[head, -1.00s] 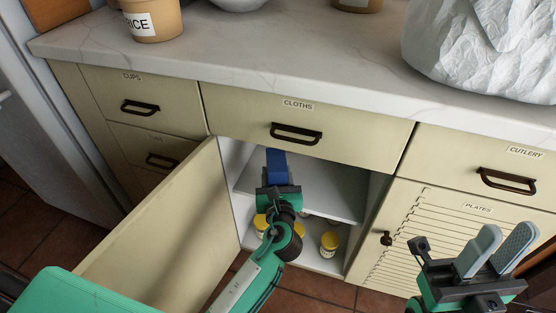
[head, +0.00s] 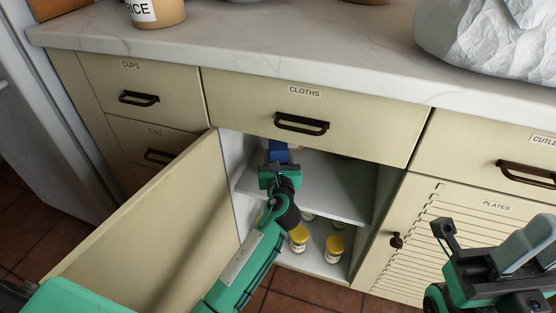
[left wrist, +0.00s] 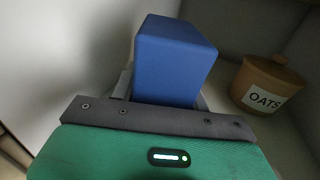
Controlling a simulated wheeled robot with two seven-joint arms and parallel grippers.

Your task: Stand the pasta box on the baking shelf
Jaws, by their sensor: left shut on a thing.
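A plain blue box, which I take to be the pasta box (head: 278,150), is inside the open cupboard at upper shelf height. My left gripper (head: 279,163) is shut on it. In the left wrist view the blue box (left wrist: 175,62) stands up from between the jaws, near a pale cupboard wall. Its foot is hidden, so I cannot tell whether it touches the shelf. The upper shelf (head: 335,190) is white and shows no label, so I cannot tell whether it is the baking shelf. My right gripper (head: 528,248) is empty and open at the lower right.
An oats jar (left wrist: 265,85) stands to the right of the box. Several yellow-lidded jars (head: 335,249) stand on the cupboard floor. The open door (head: 150,230) is left of my arm; the cloths drawer (head: 300,110) is shut above. A white crumpled bag (head: 490,40) is on the counter.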

